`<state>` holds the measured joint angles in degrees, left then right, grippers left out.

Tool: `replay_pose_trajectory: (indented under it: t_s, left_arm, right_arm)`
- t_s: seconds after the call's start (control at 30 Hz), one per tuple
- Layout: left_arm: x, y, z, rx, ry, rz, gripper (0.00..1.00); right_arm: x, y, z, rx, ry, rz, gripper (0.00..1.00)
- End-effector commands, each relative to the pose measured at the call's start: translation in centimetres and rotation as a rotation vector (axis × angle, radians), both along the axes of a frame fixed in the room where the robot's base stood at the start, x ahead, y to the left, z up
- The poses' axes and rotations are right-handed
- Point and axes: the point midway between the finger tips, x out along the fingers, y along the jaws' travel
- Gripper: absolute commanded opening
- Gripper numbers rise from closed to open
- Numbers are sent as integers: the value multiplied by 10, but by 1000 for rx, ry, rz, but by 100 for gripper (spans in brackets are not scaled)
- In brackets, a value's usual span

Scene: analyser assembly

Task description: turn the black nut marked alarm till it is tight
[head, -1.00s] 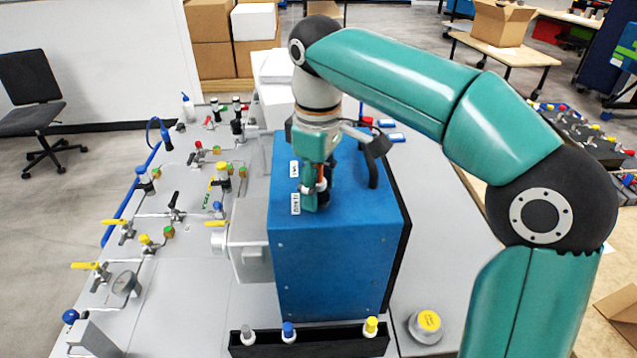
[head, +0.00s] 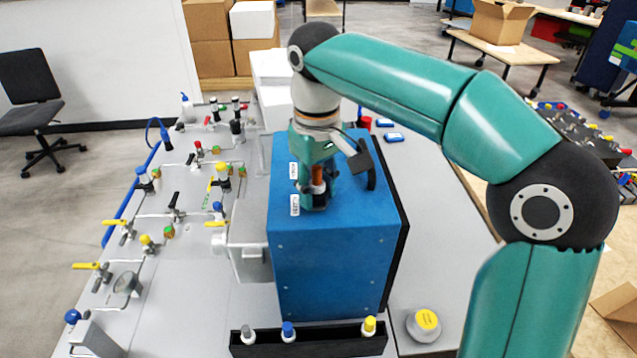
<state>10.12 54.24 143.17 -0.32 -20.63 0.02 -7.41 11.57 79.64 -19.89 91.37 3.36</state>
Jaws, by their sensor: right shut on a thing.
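My right gripper (head: 313,200) points down onto the top of the blue analyser box (head: 325,260), near its left edge. It is shut on a part there, beside two white labels. The label text is too small to read surely. The lower label (head: 295,204) stands right beside the fingertips, the upper label (head: 294,171) a little behind. The black nut is hidden by the fingers. An orange-brown upright piece (head: 318,178) shows between the fingers. My left gripper is not in view.
A panel (head: 165,285) with valves, pipes and a gauge lies left of the box. A black rack (head: 308,342) with grey, blue and yellow-topped pieces stands in front. A yellow-topped round piece (head: 425,324) sits at the front right. The table right of the box is mostly clear.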

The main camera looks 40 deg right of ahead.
Motion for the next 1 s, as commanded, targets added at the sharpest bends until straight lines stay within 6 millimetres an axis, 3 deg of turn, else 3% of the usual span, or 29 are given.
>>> replay_pose_trajectory:
  t_s: [1.0]
  left_arm:
    - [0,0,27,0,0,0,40]
  right_arm:
    - [-1,-1,2,-1,-1,-1566,0]
